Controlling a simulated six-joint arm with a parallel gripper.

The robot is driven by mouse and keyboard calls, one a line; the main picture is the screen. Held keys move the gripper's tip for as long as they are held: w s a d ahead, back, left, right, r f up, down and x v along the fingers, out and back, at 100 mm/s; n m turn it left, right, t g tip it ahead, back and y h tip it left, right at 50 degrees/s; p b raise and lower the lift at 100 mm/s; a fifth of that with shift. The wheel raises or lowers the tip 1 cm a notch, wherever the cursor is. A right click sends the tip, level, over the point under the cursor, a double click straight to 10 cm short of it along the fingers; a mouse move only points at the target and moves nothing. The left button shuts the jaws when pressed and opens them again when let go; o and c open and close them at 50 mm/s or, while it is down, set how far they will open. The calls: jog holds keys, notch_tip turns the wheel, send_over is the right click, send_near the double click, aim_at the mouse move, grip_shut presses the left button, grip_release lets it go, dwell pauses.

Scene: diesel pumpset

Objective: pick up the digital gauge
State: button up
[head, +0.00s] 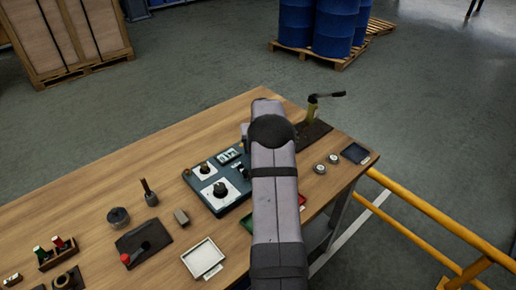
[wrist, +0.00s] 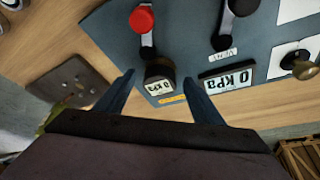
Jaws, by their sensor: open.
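In the wrist view a small dark, block-shaped gauge (wrist: 159,72) with a white display reading "0 kPa" stands at the edge of the blue-grey panel (wrist: 185,45). My gripper (wrist: 159,77) is open, with one blue finger on each side of this gauge; I cannot tell whether either finger touches it. A flat display plate (wrist: 228,78) reading "0 KPB" lies on the panel, just right of the right finger. In the head view my arm covers the panel's right part, and the gripper and gauge cannot be made out.
A red-knobbed lever (wrist: 142,18) stands directly beyond the gauge, and a brass knob (wrist: 304,69) is at the right. A brown plate (wrist: 70,85) lies left of the fingers. On the wooden table (head: 90,205) are a white tray (head: 204,258) and two small round pieces (head: 326,163).

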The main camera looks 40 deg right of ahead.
jog(key=c, duration=1.4)
